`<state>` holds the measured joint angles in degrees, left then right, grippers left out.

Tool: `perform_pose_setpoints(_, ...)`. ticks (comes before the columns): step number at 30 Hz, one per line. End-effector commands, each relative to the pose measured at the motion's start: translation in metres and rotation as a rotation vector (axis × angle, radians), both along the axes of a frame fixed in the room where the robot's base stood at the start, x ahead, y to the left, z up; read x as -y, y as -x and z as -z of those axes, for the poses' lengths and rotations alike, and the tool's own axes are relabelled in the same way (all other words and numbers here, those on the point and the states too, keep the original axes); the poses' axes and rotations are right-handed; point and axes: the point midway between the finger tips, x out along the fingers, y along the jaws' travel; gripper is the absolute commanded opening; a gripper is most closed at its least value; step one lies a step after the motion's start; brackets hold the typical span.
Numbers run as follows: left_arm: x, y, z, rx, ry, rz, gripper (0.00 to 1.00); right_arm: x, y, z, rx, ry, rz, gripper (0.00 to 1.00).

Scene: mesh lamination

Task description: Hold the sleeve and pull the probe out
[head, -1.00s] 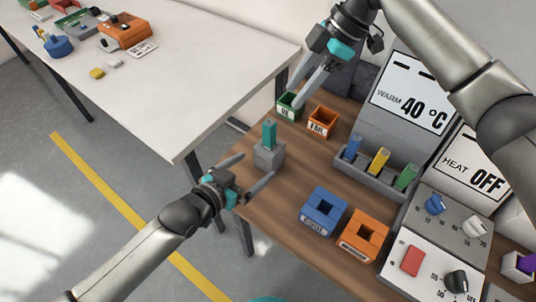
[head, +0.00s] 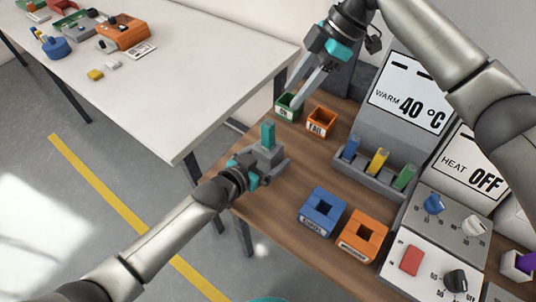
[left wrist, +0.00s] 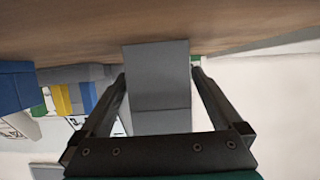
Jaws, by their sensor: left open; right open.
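The grey block-shaped sleeve (head: 266,154) stands at the near left edge of the wooden table. The teal probe (head: 268,135) stands upright in it, its upper part showing above the top and its lower part hidden. My left gripper (head: 269,161) is open low at the sleeve, with a finger on either side. In the left wrist view the grey sleeve (left wrist: 158,80) lies between the two fingers, with narrow gaps at the sides. My right gripper (head: 298,94) is open and empty over the green bin, beyond the probe.
Green (head: 288,107) and orange (head: 321,122) bins stand behind the sleeve. A grey rack (head: 372,178) with blue, yellow and green pieces is to the right. Blue (head: 322,211) and orange (head: 362,236) square holders stand nearer. Wooden surface between sleeve and rack is clear.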

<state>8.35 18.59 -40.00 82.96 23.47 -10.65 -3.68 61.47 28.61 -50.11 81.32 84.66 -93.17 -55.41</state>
Motion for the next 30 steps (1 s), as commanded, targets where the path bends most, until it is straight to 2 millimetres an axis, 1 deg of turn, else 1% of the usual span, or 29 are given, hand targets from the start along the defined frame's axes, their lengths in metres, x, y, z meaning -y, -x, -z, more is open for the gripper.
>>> perform_pose_setpoints(1,0.0001,0.0000,-0.0001,0.000,0.000,0.000,1.00,0.0000,0.0000,0.0000,0.000,0.000,0.000,0.50)
perform_pose_setpoints(2,0.0000,0.0000,-0.0002,0.000,0.000,0.000,0.97,0.0000,0.0000,0.0000,0.000,0.000,0.000,0.50)
perform_pose_setpoints(26,-0.0004,0.0002,0.0000,0.000,0.000,0.000,0.07,0.0000,0.0000,0.0000,0.000,0.000,0.000,0.50)
perform_pose_setpoints(27,-0.0004,0.0002,0.0000,0.000,0.000,0.000,0.71,0.0000,0.0000,0.0000,0.000,0.000,0.000,0.50)
perform_pose_setpoints(30,-0.0004,0.0002,0.0000,-0.001,-0.001,0.000,0.60,0.0000,0.0000,0.0000,0.000,0.000,0.000,0.50)
